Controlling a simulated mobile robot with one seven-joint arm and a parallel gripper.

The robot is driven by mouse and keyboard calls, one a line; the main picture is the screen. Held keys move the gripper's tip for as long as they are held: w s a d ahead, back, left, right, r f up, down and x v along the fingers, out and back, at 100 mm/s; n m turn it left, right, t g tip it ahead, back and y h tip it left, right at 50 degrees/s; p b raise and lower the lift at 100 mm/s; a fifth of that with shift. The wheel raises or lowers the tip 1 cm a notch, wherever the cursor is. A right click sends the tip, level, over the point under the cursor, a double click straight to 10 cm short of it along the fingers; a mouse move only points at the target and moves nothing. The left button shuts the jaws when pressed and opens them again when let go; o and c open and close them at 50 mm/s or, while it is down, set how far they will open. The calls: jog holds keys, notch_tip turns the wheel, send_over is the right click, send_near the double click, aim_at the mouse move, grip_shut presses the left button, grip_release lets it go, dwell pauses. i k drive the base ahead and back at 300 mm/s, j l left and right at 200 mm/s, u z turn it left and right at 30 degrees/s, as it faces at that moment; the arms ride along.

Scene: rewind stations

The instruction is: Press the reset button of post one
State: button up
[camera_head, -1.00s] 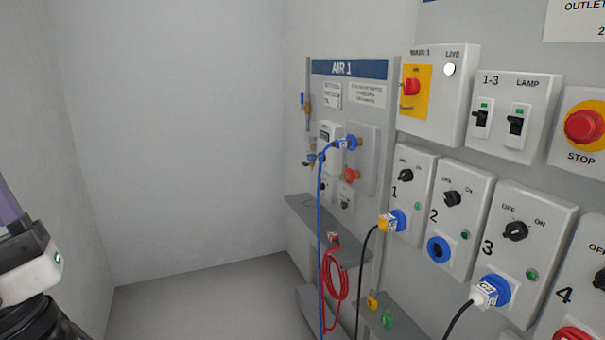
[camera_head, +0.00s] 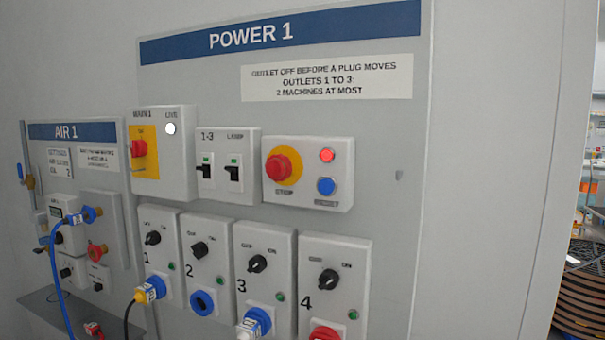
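The panel of post one (camera_head: 385,180) carries the sign POWER 1. A grey box (camera_head: 341,155) at its upper middle holds a large red STOP button (camera_head: 279,167) on a yellow disc. To the right of it are a small lit red lamp (camera_head: 327,155) and, below the lamp, a blue button (camera_head: 326,186). The label under the blue button is too blurred to read for sure. My gripper is not in view.
To the left are a main switch box (camera_head: 176,178) with a white LIVE lamp and a box with two breakers (camera_head: 219,167). Below are outlets one to four; plugs sit in one and three. The AIR 1 panel (camera_head: 66,133) with a blue hose (camera_head: 58,280) is at far left. Stacked round brown items (camera_head: 585,295) stand far right.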

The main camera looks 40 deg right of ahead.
aim_at(326, 187)
jog(key=z, duration=1.25)
